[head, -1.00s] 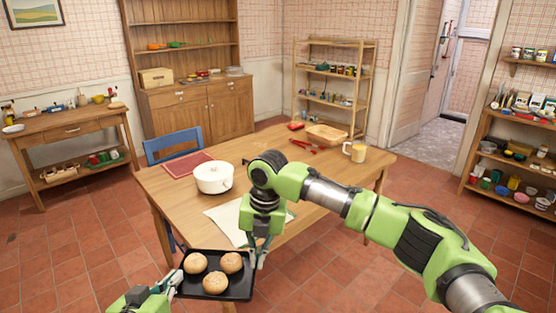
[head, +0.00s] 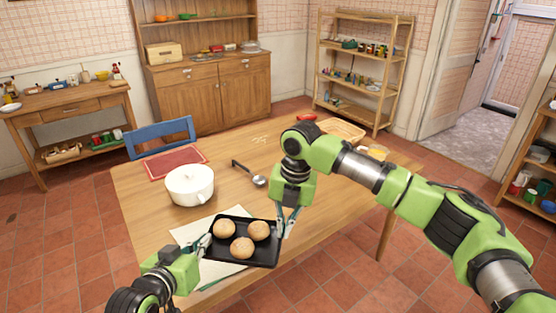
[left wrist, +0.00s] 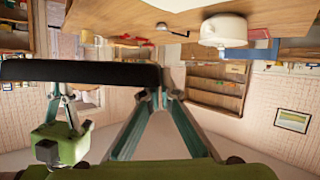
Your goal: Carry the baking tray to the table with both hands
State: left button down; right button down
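The black baking tray (head: 262,262) carries three round buns (head: 242,247) and looks level. It is over the near part of the wooden table (head: 135,205), above a pale cloth (head: 190,235). My left gripper (head: 207,246) is shut on its left rim, my right gripper (head: 284,223) on its right rim. In the left wrist view, which is upside down, the tray (left wrist: 80,73) is a dark band between my left fingers (left wrist: 160,97) and right gripper (left wrist: 68,112). The tabletop (left wrist: 120,22) shows beyond it, apparently lower than the tray.
A white lidded pot (head: 189,187) stands left behind the tray. A black ladle (head: 248,174) lies near the middle of the table. A red placemat (head: 175,162) and a blue chair (head: 160,138) are at the far left. A wooden tray (head: 342,130) is at the far right, partly behind my right arm.

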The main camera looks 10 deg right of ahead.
aim_at(319, 199)
jog(key=i+l, duration=0.4)
jog(key=l, duration=0.15)
jog(key=i+l, duration=0.4)
jog(key=l, duration=0.15)
jog(key=i+l, duration=0.35)
jog(key=l, duration=0.2)
